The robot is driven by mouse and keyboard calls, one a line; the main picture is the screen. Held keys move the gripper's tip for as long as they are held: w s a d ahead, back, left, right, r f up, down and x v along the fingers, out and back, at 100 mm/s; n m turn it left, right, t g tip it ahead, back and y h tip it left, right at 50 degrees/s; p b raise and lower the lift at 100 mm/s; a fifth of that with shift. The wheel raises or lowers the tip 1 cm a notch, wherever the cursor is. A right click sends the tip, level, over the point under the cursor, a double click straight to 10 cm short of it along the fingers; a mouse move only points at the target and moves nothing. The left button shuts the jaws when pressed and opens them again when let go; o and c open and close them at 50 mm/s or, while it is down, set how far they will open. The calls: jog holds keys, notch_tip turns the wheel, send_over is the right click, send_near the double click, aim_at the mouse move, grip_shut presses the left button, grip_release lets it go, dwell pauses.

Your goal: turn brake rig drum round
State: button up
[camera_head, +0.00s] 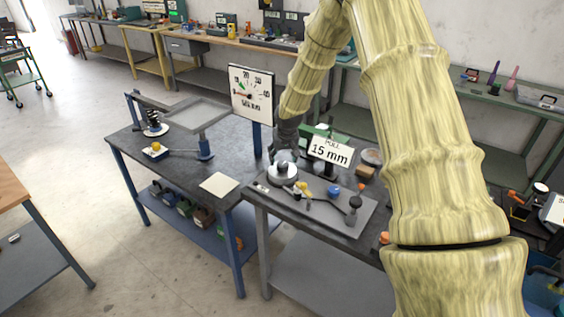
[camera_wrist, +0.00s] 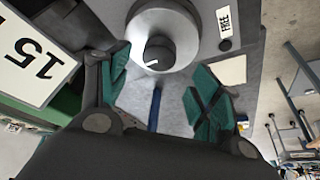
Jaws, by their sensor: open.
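The brake rig drum (camera_head: 279,179) is a pale grey round body on a grey base plate, with a dark ball knob (camera_wrist: 159,54) on it. In the wrist view the drum (camera_wrist: 178,22) is at the top, with the knob towards its lower edge. My gripper (camera_head: 284,152) is above the drum and reaches down to it. In the wrist view my gripper (camera_wrist: 160,82) is open, its green-padded fingers on either side below the knob, with nothing between them but the view of the plate. I cannot tell whether any finger touches the drum. A small label reading FREE (camera_wrist: 225,22) lies right of the drum.
A "15 mm" sign (camera_head: 331,151) stands close behind the drum, and a dial board (camera_head: 251,94) rises at the back. Yellow, blue and black knobbed parts, including a blue ball (camera_head: 334,191), share the plate. A blank pale card (camera_head: 219,185) lies on the left table.

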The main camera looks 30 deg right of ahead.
aim_at(283, 164)
jog(key=shift+w+d+f, duration=0.15)
jog(key=shift+f, duration=0.25)
jog(key=shift+d+f+p, duration=0.1)
jog(key=shift+f+p, duration=0.4)
jog(key=shift+p+x, duration=0.4)
jog(key=shift+x, duration=1.15)
jog(key=shift+f, duration=0.1)
jog(key=c, duration=1)
